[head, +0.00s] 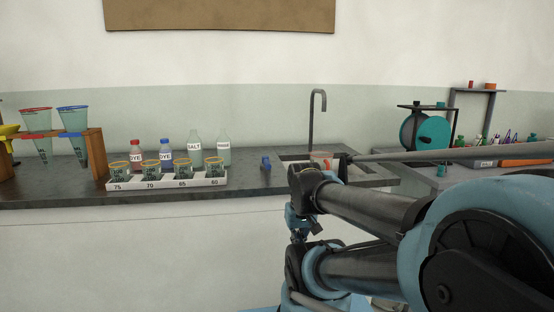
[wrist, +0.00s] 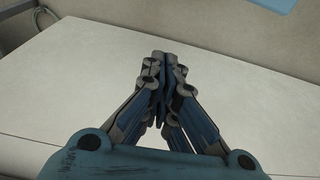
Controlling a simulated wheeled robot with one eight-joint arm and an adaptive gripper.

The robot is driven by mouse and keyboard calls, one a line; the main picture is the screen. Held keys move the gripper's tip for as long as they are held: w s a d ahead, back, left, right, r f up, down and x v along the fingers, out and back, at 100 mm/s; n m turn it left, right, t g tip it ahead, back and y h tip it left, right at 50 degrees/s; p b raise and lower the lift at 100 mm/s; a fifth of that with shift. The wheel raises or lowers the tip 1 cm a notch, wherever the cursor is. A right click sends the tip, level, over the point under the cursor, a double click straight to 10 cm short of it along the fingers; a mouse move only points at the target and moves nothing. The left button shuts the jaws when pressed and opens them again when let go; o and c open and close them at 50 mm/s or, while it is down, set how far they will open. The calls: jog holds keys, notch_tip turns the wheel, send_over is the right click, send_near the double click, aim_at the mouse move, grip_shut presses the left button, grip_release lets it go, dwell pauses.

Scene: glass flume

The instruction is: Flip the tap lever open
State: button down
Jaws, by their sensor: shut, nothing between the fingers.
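The grey gooseneck tap (head: 312,115) stands upright behind the sink in the head view. A small blue piece (head: 265,163) stands on the counter left of the sink; it may be the tap lever, but I cannot tell for sure. My gripper (wrist: 162,58) is shut and empty in the wrist view, its fingertips together over a plain white surface. Neither the tap nor a lever shows there. In the head view my arm covers the sink's front right, and I cannot make out the fingertips.
Left of the sink, a white rack (head: 165,184) holds several small cups, with bottles behind, including a salt bottle (head: 195,150). A wooden stand (head: 96,155) holds funnels at far left. A teal reel (head: 432,132) stands at right. Counter in front of the blue piece is clear.

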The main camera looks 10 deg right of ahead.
aim_at(267, 162)
jog(key=shift+w, duration=0.15)
jog(key=w+r+n+g+y, duration=0.1)
jog(key=w+r+n, duration=0.7)
jog(key=w+r, duration=0.7)
jog(key=w+d+r+n+y, duration=0.1)
jog(key=w+d+r+n, duration=0.2)
jog(key=w, duration=0.6)
jog(key=w+d+r+n+g+y, duration=0.1)
jog(key=w+d+r+n, duration=0.2)
jog(key=w+r+n, duration=0.3)
jog(key=w+r, duration=0.3)
jog(key=w, duration=0.1)
jog(key=shift+d+r+n, duration=0.15)
jog(key=shift+d+n, duration=0.25)
jog(key=shift+s, duration=0.1)
jog(key=x, duration=1)
jog(key=shift+s+a+r, duration=0.1)
jog(key=shift+a, duration=0.1)
jog(key=shift+a+f, duration=0.15)
jog(key=shift+a, duration=0.4)
jog(key=shift+a+f, duration=0.15)
jog(key=shift+a, duration=0.4)
jog(key=shift+a+f, duration=0.15)
jog(key=shift+a, duration=0.7)
